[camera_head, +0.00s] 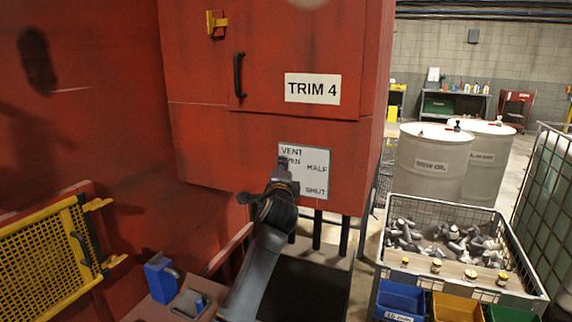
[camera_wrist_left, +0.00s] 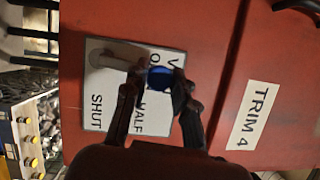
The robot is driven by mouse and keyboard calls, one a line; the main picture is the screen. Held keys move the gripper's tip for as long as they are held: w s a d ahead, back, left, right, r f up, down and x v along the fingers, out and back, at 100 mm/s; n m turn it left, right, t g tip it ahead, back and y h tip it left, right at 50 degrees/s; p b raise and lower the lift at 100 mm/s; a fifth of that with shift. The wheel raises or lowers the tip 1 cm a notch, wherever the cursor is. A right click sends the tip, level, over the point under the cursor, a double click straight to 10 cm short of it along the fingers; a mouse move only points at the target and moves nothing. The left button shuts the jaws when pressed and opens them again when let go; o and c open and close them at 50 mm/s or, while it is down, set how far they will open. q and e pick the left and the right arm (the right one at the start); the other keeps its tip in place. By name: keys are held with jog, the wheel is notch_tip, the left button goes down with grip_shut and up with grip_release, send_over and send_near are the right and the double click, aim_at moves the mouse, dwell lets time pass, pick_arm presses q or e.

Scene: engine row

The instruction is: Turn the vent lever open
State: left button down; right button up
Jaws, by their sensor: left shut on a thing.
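The white vent plate (camera_head: 313,184) is on the red cabinet's lower face, marked VENT, OPEN, HALF and SHUT from top to bottom. It also shows turned sideways in the left wrist view (camera_wrist_left: 100,112). The vent lever (camera_wrist_left: 112,50) shows there as a grey arm with a blue round knob (camera_wrist_left: 160,78). My left gripper (camera_head: 283,166) is shut on the knob, with a finger on each side (camera_wrist_left: 156,80). In the head view the gripper hides most of the lever and part of OPEN.
A TRIM 4 door (camera_head: 270,55) with a black handle is above the plate. A yellow mesh guard (camera_head: 50,250) stands at the left, with a blue item (camera_head: 160,278) near it. A wire crate of metal parts (camera_head: 440,245) and white drums (camera_head: 430,165) are at the right.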

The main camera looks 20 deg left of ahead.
pick_arm(q)
jog(key=shift+a+r+n+p, duration=0.1)
jog(key=shift+a+n+p, duration=0.4)
jog(key=shift+n, duration=0.2)
jog(key=c, duration=1.1)
grip_release()
jog(key=shift+a, duration=0.1)
jog(key=v, duration=1.2)
jog(key=shift+r, duration=0.1)
